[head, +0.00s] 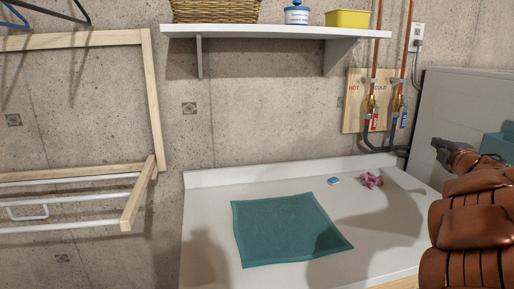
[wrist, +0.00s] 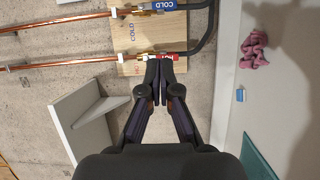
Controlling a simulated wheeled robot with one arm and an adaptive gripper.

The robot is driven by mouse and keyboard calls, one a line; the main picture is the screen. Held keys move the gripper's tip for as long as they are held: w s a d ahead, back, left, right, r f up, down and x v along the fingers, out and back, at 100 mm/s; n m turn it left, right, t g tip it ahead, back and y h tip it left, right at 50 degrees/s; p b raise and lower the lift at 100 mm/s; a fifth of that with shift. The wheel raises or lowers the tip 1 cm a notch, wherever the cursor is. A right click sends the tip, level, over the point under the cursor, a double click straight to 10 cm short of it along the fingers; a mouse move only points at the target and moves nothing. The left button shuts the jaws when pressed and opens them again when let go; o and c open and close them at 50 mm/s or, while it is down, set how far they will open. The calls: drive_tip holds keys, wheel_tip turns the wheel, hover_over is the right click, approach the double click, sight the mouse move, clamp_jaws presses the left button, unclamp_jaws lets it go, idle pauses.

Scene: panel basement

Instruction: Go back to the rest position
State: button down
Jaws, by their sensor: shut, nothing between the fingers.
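My gripper (head: 436,142) is at the right side of the head view, raised above the worktop, with its copper-coloured arm coming up from the lower right. In the wrist view my gripper (wrist: 166,62) has its fingertips together with nothing between them. Behind the fingertips in that view are the pipes and the wooden valve board (wrist: 150,38); I cannot tell the exact gap, but no contact shows.
A white worktop (head: 210,220) holds a teal cloth (head: 285,228), a small blue block (head: 333,181) and a pink crumpled item (head: 371,179). A shelf (head: 270,32) hangs above. A wooden rack (head: 128,205) is at left, a grey appliance (head: 450,100) at right.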

drive_tip(key=s+a+f+m+g+h, duration=0.1)
drive_tip(key=s+f+m+g+h, duration=0.25)
drive_tip(key=s+m, duration=0.35)
drive_tip(key=s+a+f+m+g+h, duration=0.1)
drive_tip(key=s+f+m+g+h, duration=0.2)
drive_tip(key=s+m+g, duration=0.3)
drive_tip(key=s+a+f+m+g+y, duration=0.2)
drive_tip(key=s+a+f+g+y, duration=0.2)
drive_tip(key=s+a+f, duration=0.7)
drive_tip(key=s+a+f+m+g+y, duration=0.25)
drive_tip(key=s+a+f, duration=0.55)
drive_tip(key=s+a, duration=0.55)
drive_tip(key=s+a+f+n+g+y, duration=0.25)
drive_tip(key=s+a+g, duration=0.35)
drive_tip(key=s, duration=0.6)
wheel_tip(320, 180, up, 14)
drive_tip(key=w+a+t+p, duration=0.1)
drive_tip(key=t+p, duration=0.1)
drive_tip(key=p, duration=1)
drive_tip(key=shift+f+m, duration=0.2)
drive_tip(key=shift+m, duration=0.2)
